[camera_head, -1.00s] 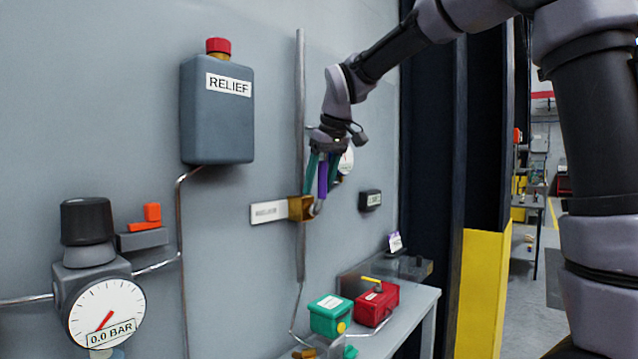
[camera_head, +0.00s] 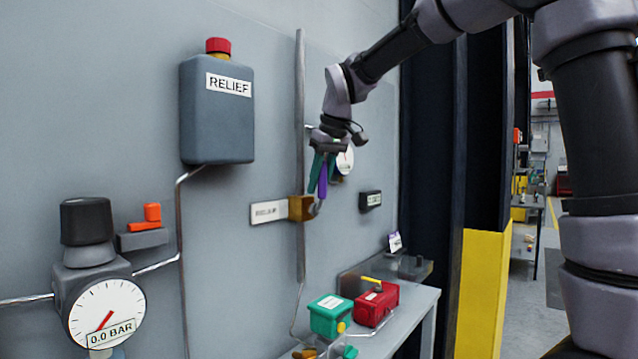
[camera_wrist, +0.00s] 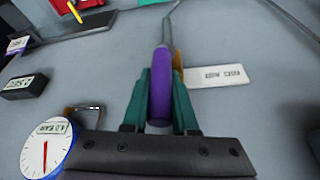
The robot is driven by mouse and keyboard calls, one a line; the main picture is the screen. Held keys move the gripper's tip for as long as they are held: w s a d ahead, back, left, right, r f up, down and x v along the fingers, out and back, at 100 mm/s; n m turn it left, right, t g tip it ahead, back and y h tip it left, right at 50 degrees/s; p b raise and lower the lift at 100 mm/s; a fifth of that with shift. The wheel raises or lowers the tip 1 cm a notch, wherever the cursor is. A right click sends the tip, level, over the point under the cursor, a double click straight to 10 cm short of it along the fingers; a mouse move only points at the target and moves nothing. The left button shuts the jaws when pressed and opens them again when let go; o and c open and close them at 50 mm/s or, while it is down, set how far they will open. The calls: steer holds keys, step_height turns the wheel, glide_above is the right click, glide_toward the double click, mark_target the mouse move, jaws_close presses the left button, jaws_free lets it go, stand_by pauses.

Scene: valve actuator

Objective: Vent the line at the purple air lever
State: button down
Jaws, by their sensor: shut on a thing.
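The purple lever (camera_head: 323,183) hangs off a brass valve body (camera_head: 301,208) on the vertical pipe, its handle pointing up. My gripper (camera_head: 318,172) comes down from above and is shut on the purple handle. In the wrist view the purple handle (camera_wrist: 161,85) lies between my two green fingers (camera_wrist: 160,100), and its metal shank runs on beyond them. A white label plate (camera_head: 269,212) is beside the valve; its print is too blurred to read surely. A round dial gauge (camera_head: 345,160) is partly hidden behind my gripper.
A grey RELIEF box (camera_head: 217,110) with a red cap is on the wall at left. A pressure gauge (camera_head: 106,313) at lower left reads 0.0 BAR. Green (camera_head: 330,317) and red (camera_head: 376,303) boxes stand on the bench below. A small black display (camera_head: 370,201) is right of the valve.

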steer(key=shift+w+d, duration=0.1)
stand_by(0.7)
steer(key=w+d+f+m+g+y, duration=0.3)
steer(key=f+g+y, duration=0.4)
steer(key=g+y, duration=0.4)
steer(key=shift+w+d+m+g+y, duration=0.4)
steer(key=shift+w+m, duration=0.2)
steer(key=shift+w, duration=0.25)
stand_by(0.6)
steer(key=c, duration=0.7)
jaws_free()
steer(key=shift+a, duration=0.1)
